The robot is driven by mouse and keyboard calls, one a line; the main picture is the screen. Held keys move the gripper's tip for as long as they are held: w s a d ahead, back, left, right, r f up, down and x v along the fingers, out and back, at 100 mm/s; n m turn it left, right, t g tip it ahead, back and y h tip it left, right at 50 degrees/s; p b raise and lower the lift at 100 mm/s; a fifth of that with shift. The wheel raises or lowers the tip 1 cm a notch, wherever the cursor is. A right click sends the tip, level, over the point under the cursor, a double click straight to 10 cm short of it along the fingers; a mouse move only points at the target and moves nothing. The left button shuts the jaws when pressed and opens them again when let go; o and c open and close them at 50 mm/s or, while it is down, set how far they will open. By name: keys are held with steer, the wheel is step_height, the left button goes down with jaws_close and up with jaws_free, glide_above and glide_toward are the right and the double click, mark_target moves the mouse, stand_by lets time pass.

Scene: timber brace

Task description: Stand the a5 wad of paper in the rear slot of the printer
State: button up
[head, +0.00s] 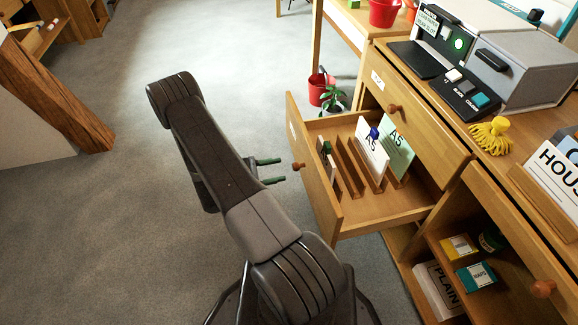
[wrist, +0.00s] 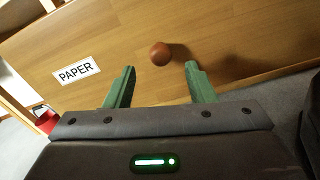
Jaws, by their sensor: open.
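Two upright sheets or wads marked A5 stand in the slotted, open drawer (head: 392,213): a white one (head: 371,160) with a blue piece at its top edge, and a pale green one (head: 398,150) behind it. The printer (head: 525,70) is a grey machine on the desk at upper right, with a lit green button; I cannot make out its rear slot. My gripper (head: 281,170) is open and empty in front of the drawer's round knob (head: 299,166). In the wrist view the knob (wrist: 161,54) shows between and beyond the green fingertips, on the drawer front labelled PAPER (wrist: 78,70).
Wooden dividers and a dark green item stand in the drawer's front part. A yellow tasselled object (head: 491,137) lies on the desk by a HOUSE-marked card (head: 558,180). Small boxes sit on the shelf below. The carpet at left is clear.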

mark_target(296, 166)
steer(key=v, duration=0.6)
steer(key=shift+a+p, duration=0.3)
steer(key=shift+a, duration=0.05)
steer(key=b+x, duration=0.2)
steer(key=x, duration=1.2)
steer(key=shift+s+d, duration=0.1)
